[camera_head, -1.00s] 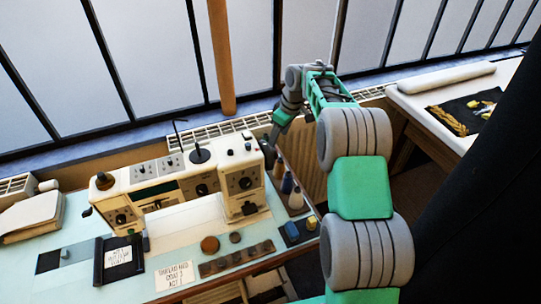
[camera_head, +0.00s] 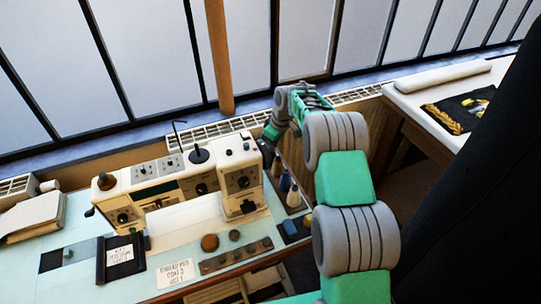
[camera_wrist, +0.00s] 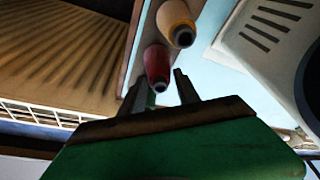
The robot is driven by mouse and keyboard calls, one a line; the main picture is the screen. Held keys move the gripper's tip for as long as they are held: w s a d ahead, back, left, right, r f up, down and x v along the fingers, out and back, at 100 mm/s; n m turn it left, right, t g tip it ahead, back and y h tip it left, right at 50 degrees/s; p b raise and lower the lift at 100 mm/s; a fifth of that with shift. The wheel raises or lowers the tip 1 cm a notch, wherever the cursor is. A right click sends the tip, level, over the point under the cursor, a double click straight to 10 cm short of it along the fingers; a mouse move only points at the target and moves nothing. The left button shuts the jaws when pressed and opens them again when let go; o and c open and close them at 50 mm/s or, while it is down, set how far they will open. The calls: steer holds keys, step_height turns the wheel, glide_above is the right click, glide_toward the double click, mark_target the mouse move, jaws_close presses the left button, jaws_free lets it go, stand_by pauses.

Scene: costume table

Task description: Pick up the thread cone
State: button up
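A dark red thread cone (camera_wrist: 157,64) stands close ahead of my gripper (camera_wrist: 159,80) in the wrist view. The two fingers are apart, one to each side of the cone's near end, and do not visibly close on it. An orange-yellow thread cone (camera_wrist: 177,22) stands just beyond the red one.
The cream sewing machine (camera_head: 239,180) stands right beside the row, on its left. Blue and yellow small items (camera_head: 291,229) lie at the near end. The window wall and vent grille (camera_head: 211,137) are close behind. A second table (camera_head: 449,92) stands at right.

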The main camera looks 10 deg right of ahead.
jaws_close()
stand_by(0.3)
step_height(320, 180, up, 10)
steer(key=shift+r+b, duration=0.1)
steer(key=shift+b, duration=0.45)
